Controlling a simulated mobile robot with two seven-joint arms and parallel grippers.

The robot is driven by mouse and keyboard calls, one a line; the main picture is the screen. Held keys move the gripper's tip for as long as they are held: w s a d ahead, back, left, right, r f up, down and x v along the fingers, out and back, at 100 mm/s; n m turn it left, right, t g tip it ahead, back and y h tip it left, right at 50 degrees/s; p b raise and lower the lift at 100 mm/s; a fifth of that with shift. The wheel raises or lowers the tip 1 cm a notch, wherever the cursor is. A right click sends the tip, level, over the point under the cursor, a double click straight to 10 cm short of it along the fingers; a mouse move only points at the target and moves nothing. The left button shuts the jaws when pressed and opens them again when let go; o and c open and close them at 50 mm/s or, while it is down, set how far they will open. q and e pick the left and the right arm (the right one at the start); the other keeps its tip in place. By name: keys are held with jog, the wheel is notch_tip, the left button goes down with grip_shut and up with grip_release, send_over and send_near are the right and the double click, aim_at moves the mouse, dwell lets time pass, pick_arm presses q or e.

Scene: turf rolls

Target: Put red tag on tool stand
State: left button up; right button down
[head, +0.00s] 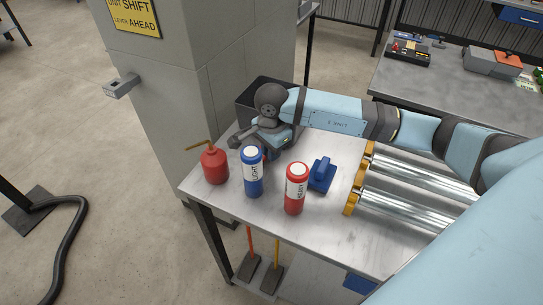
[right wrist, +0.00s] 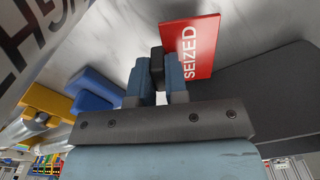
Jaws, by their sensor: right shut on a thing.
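The red tag (right wrist: 187,48), lettered SEIZED, shows in the right wrist view just beyond my right fingertips. A small dark block (right wrist: 156,62) at its left edge sits between the fingers. My right gripper (head: 238,140) is shut on it, low over the left rear of the metal table (head: 240,222); its fingers also show in the wrist view (right wrist: 160,82). In the head view the tag is hidden or too small to make out. I cannot tell which thing is the tool stand. My left gripper is not in view.
A red oil can (head: 214,166), a blue LIGHT cylinder (head: 253,173), a red HEAVY cylinder (head: 296,190) and a blue block (head: 321,175) stand near the gripper. A dark bin (head: 252,98) is behind it. Metal rollers (head: 415,180) lie right. A pillar (head: 165,110) stands left.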

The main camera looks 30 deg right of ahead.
notch_tip(320, 180, down, 3)
jog(key=shift+r, duration=0.2)
jog(key=shift+f, duration=0.2)
jog(key=c, duration=1.1)
grip_release()
